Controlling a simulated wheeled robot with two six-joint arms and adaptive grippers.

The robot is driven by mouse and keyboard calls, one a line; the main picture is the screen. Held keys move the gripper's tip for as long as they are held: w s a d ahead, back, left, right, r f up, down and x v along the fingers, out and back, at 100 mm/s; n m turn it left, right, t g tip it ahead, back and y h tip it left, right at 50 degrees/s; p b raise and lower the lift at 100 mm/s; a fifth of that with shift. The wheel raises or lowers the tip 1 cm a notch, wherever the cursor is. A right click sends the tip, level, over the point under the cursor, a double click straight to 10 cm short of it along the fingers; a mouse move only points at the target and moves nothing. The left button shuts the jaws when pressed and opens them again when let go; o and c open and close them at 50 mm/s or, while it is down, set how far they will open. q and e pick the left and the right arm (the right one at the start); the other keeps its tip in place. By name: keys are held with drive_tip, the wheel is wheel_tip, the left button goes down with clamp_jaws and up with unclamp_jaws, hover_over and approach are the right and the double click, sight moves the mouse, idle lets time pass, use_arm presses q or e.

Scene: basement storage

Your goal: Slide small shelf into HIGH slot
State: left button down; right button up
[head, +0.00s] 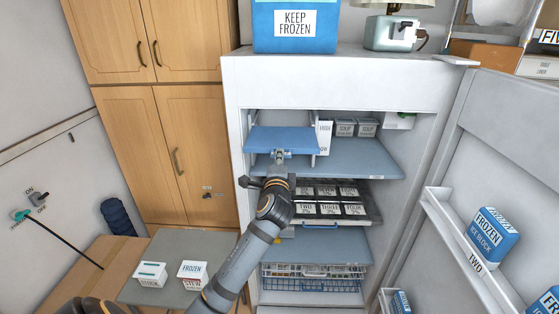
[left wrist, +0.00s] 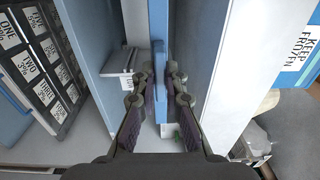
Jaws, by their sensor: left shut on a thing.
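The small blue shelf (head: 282,138) is in the upper left of the open freezer, above a wider blue shelf (head: 365,158). My left gripper (head: 280,154) is shut on its front edge. In the left wrist view the fingers (left wrist: 160,82) pinch the small shelf (left wrist: 158,30) from both sides. A white upright with HIGH and LOW labels (head: 324,138) stands at the small shelf's right end. The slots are too small to see, so I cannot tell whether the shelf sits in the HIGH one. My right gripper is not in view.
Soup boxes (head: 356,127) stand right of the labelled upright. A tray of numbered packs (head: 330,200) is below the wider shelf. The open freezer door (head: 465,240) bounds the right. A grey table with boxes (head: 185,248) stands at lower left.

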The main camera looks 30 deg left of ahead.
use_arm(q)
drive_tip(key=shift+x, duration=2.15)
approach(282, 133)
drive_tip(key=shift+x, duration=1.25)
idle(0.4)
drive_tip(key=shift+b+x, duration=0.9)
drive_tip(key=shift+x, duration=1.7)
drive_tip(key=shift+b+x, duration=0.55)
drive_tip(key=shift+x, duration=0.8)
drive_tip(key=c, duration=1.3)
unclamp_jaws()
drive_tip(key=shift+s+f, duration=0.1)
drive_tip(key=shift+f, duration=0.05)
drive_tip(key=shift+c, duration=0.2)
